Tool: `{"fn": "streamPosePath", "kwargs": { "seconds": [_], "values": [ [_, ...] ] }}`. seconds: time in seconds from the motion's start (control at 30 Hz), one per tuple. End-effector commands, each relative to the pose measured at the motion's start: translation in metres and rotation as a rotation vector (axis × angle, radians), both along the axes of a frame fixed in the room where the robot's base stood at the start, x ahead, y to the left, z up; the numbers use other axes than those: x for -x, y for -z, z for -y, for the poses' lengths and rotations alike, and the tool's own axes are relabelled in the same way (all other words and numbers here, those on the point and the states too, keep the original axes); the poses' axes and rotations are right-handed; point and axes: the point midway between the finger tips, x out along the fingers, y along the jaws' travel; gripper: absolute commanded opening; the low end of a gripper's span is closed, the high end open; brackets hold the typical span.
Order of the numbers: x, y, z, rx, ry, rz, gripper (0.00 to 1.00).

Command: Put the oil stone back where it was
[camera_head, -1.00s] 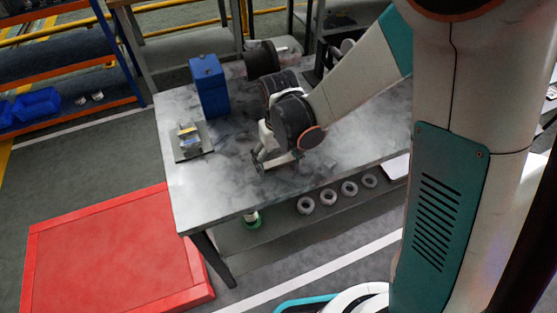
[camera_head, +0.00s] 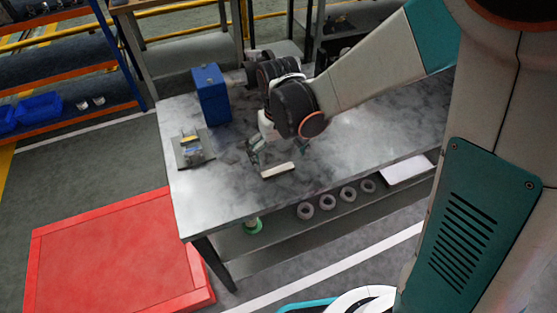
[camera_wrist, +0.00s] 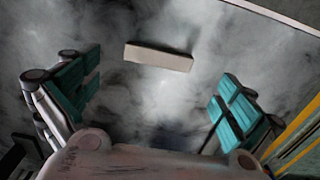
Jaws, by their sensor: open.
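The oil stone is a small pale bar (camera_head: 278,170) lying flat on the grey mottled tabletop (camera_head: 225,190), near the middle of the table. In the wrist view the oil stone (camera_wrist: 158,57) lies beyond the fingertips, crosswise between the two fingers and apart from them. My gripper (camera_head: 280,150) is above the table just behind the stone. In the wrist view my gripper (camera_wrist: 152,100) has its teal finger pads spread wide, with nothing between them.
A blue box (camera_head: 211,95) stands at the table's back left. A small plate with items (camera_head: 192,149) lies at the left edge. Several grey rings (camera_head: 327,201) sit on the lower shelf. A red platform (camera_head: 115,255) is on the floor at left. The tabletop's front left is clear.

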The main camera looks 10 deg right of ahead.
Motion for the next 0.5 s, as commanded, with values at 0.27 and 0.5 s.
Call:
{"fn": "streamPosePath", "kwargs": {
  "seconds": [0.27,0.5],
  "values": [
    [0.0,-0.049,0.0,0.0,0.0,0.0,1.0],
    [0.0,-0.059,0.0,0.0,0.0,0.0,1.0]
  ]
}}
